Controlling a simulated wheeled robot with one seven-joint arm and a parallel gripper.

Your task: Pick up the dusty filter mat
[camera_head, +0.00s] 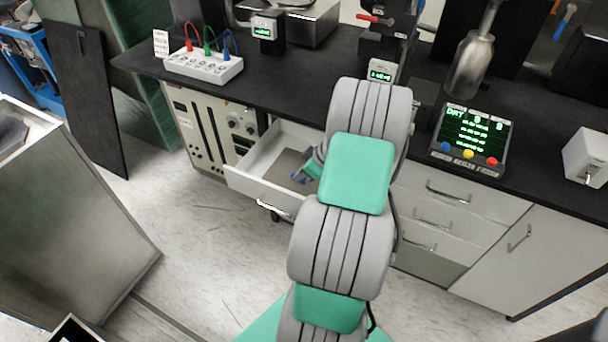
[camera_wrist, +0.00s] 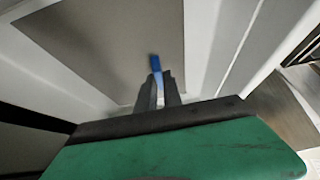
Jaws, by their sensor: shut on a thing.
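The dusty filter mat (camera_head: 287,161) is a flat grey-brown sheet inside the open white drawer (camera_head: 246,177). In the wrist view the mat (camera_wrist: 105,45) fills the upper left and lies within the drawer's pale walls. A small blue tab (camera_wrist: 154,62) stands up from the mat. My gripper (camera_wrist: 159,80) is shut on this blue tab, with its two dark fingers close together around the tab's lower part. In the head view my gripper (camera_head: 303,174) reaches down into the drawer, and my arm hides the drawer's right side.
The black bench top (camera_head: 290,98) overhangs the drawer. A box with coloured cables (camera_head: 204,66) and a display with coloured buttons (camera_head: 472,140) stand on it. Closed drawers (camera_head: 446,200) are to the right. A metal cabinet (camera_head: 70,215) stands at left, with open floor between.

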